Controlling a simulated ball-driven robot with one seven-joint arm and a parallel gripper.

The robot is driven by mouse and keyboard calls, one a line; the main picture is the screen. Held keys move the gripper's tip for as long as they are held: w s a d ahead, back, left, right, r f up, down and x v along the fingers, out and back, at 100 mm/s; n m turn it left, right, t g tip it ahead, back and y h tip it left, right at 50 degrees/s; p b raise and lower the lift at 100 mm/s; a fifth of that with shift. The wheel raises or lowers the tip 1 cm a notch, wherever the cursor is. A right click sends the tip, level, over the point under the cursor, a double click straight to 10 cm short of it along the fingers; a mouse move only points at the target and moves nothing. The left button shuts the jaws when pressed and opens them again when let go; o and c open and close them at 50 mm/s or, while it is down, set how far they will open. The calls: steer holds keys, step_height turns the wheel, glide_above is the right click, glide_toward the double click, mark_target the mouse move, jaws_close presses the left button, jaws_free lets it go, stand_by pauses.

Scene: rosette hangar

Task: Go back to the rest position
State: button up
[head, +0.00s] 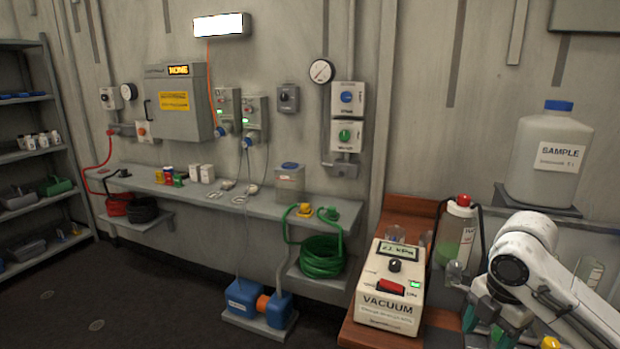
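My white arm comes in from the right edge in the head view and bends over the bench at the lower right. At its end, below the round dark joint, is what looks like my gripper (483,324), with dark parts and teal tips pointing down. The picture's bottom edge and the arm cut off much of it. I cannot tell whether it is open or holds anything. It is to the right of the cream vacuum box (390,290), apart from it.
A wall shelf (240,203), green hose (321,257) and blue pump (257,302) are left. Dark floor is open at lower left.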

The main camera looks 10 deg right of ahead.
steer(key=w+a+f+m+t+y, duration=0.1)
steer(key=w+a+m+t+y, duration=0.15)
steer(key=a, duration=0.95)
steer(key=s+a+f+m+t+y, duration=0.1)
steer(key=s+a+f+m+y, duration=0.15)
steer(key=a+f+m, duration=0.5)
steer(key=s+d+f+m+g+h, duration=0.15)
steer(key=s+f+m, duration=0.35)
steer(key=s, duration=0.5)
steer(key=s+a+f+m+h, duration=0.1)
steer(key=s+f+m+h, duration=0.15)
steer(key=s+f, duration=0.6)
steer(key=s+d+m+g+h, duration=0.1)
steer(key=s+d+m, duration=0.2)
steer(key=s, duration=0.6)
steer(key=d, duration=0.2)
steer(key=shift+d+r+h, duration=0.25)
steer(key=shift+d+h, duration=0.05)
